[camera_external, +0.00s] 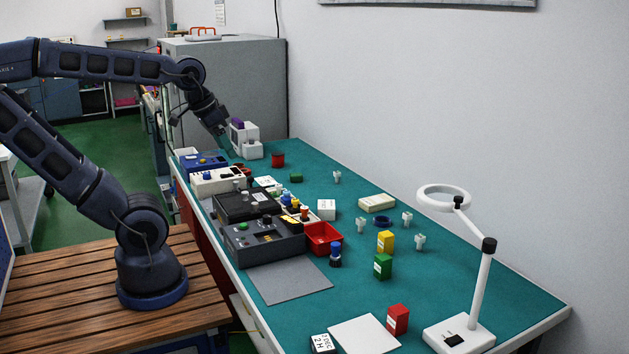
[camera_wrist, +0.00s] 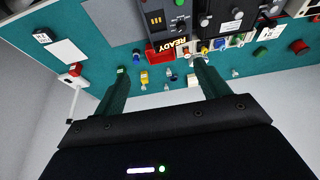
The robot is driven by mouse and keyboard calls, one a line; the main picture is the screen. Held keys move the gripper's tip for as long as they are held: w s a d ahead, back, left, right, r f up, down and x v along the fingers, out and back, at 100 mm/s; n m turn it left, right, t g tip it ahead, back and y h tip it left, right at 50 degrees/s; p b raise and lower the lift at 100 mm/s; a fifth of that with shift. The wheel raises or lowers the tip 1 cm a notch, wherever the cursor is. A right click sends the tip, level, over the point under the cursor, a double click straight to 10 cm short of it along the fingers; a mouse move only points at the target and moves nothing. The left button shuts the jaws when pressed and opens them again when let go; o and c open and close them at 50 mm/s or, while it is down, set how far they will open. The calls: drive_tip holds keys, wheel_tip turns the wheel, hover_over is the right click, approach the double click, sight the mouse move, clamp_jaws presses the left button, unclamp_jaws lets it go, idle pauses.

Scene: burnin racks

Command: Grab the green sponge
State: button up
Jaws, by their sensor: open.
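The green sponge (camera_external: 296,177) appears as a small dark green block lying on the teal bench top, in front of the red cup (camera_external: 278,159). In the wrist view the sponge (camera_wrist: 261,51) is at the upper right, outside my fingers and beyond the right one. My gripper (camera_external: 227,146) is over the far end of the bench, to the left of and behind the sponge, and apart from it. In the wrist view my gripper (camera_wrist: 160,67) has its two dark green fingers wide apart, with nothing held between them.
A white device (camera_external: 246,143) stands close beside my gripper. Dark instrument boxes (camera_external: 262,242) and a red bin (camera_external: 323,239) line the bench's left side. A green labelled box (camera_external: 382,266), a yellow box (camera_external: 385,242) and a magnifier lamp (camera_external: 480,285) stand nearer. Bare bench surrounds the sponge's right side.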

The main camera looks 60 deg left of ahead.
drive_tip(key=w+a+r+n+g, duration=0.1)
drive_tip(key=w+a+r+n, duration=0.15)
drive_tip(key=w, duration=0.45)
drive_tip(key=w+a+r+n, duration=0.1)
drive_tip(key=w+a+r, duration=0.1)
drive_tip(key=w+a, duration=0.35)
drive_tip(key=n+g, duration=0.4)
drive_tip(key=n, duration=0.7)
hover_over(296, 177)
drive_tip(key=a, duration=0.2)
wheel_tip(296, 177, down, 25)
drive_tip(key=f, duration=0.6)
drive_tip(key=shift+w+a, duration=0.3)
drive_tip(key=shift+w, duration=0.05)
drive_tip(key=shift+w+f, duration=0.15)
drive_tip(key=shift+f, duration=1.15)
drive_tip(key=shift+w+f, duration=0.1)
drive_tip(key=shift+f, duration=1.15)
drive_tip(key=c, duration=1)
